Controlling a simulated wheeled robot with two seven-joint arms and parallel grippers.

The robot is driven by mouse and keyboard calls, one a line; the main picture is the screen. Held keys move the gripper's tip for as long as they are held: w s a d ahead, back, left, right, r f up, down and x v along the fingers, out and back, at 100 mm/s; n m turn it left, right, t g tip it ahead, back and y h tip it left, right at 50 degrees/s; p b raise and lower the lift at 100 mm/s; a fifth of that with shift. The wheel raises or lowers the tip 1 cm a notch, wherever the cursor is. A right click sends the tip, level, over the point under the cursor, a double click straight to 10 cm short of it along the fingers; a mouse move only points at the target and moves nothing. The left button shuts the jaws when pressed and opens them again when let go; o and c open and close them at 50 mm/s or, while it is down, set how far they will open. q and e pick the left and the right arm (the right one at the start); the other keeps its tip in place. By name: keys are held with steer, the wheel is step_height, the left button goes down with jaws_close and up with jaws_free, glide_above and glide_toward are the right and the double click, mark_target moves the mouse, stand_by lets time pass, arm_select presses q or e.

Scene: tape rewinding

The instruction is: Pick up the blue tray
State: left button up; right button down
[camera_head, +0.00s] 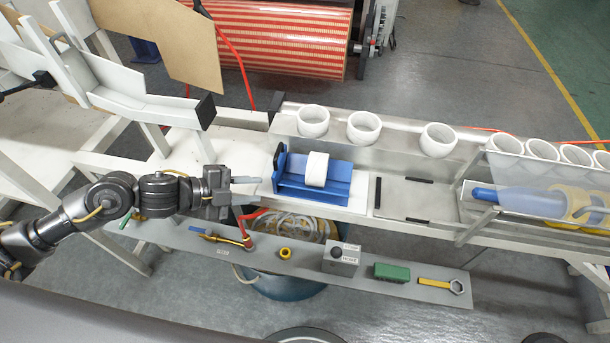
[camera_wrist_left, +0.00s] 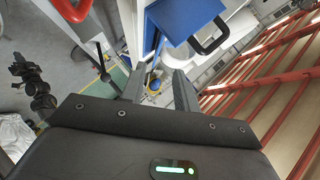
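The blue tray (camera_head: 318,192) stands on the white bench with a white roll (camera_head: 316,169) upright in it. A black handle shows at its left end. My left gripper (camera_head: 246,180) is just left of the tray, level with that end, and looks apart from it. In the left wrist view the tray (camera_wrist_left: 188,17) and its black handle (camera_wrist_left: 212,40) lie up and right of my two fingers (camera_wrist_left: 160,88), which are spread with nothing between them. A small dark jointed arm (camera_wrist_left: 36,85), likely my right one, shows at the left; its fingers are too small to read.
A flat plate (camera_head: 405,200) with black edge strips lies right of the tray. Several white rings (camera_head: 364,128) stand on the ledge behind. A lower shelf (camera_head: 300,262) in front holds tools and small boxes.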

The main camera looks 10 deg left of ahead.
arm_select(q)
glide_toward(294, 187)
steer(key=x, duration=0.3)
steer(key=p+x, duration=0.1)
steer(key=x, duration=0.3)
steer(key=shift+w+d+f+p, duration=0.1)
steer(key=shift+d+p, duration=0.15)
steer(key=shift+p, duration=0.15)
steer(key=shift+w+d+f, duration=0.25)
steer(key=shift+d+f, duration=0.05)
steer(key=shift+d, duration=0.05)
jaws_close()
